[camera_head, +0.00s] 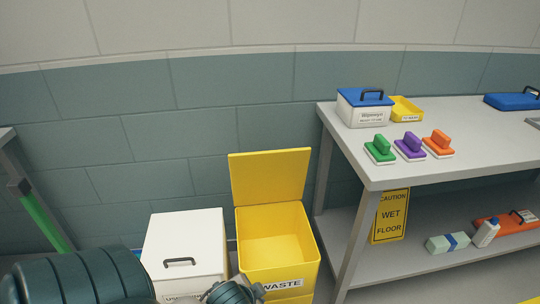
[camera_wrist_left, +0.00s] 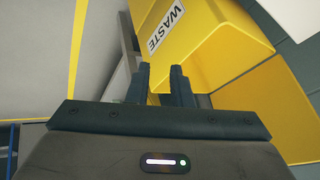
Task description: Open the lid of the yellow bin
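The yellow bin (camera_head: 305,255) stands on the floor against the wall, with a WASTE label on its front. Its yellow lid (camera_head: 270,177) stands up at the back edge, and the bin's inside shows. The bin also shows, turned, in the left wrist view (camera_wrist_left: 200,40). My left gripper (camera_wrist_left: 160,78) has its two fingers apart with nothing between them, close to the bin near the label. In the head view my left arm comes in at the bottom left, and its fingers cannot be made out. My right gripper is not in view.
A white bin (camera_head: 185,245) with a black handle on its closed lid stands left of the yellow bin. A caution sign (camera_head: 390,216) is below.

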